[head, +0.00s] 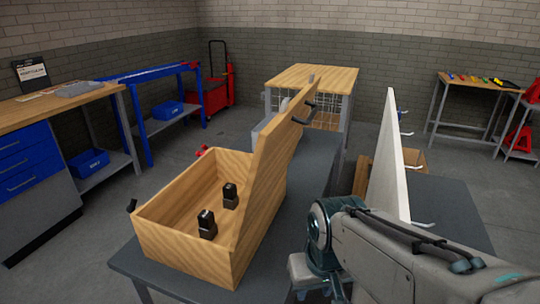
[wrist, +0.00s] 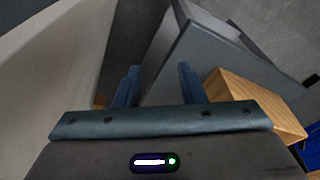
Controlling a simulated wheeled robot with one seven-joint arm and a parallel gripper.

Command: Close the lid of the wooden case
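The wooden case (head: 185,242) stands on a grey table, with two small black objects (head: 207,223) inside. Its lid (head: 278,140) is open, standing steeply up on the case's right side and leaning away to the right. A dark handle (head: 303,118) shows near the lid's top. In the wrist view, a wooden box-like part, seemingly the case (wrist: 262,98), shows at the right. My gripper (wrist: 158,78) has its two blue fingers apart with nothing between them. It hangs low to the right of the case and lid, clear of both; in the head view my arm partly hides it.
The grey table (head: 300,190) runs back behind the lid. A white upright panel with hooks (head: 388,160) stands close by my arm at the right. A workbench (head: 60,110) and blue rack (head: 150,72) are left; a wooden-topped rack (head: 315,76) is behind.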

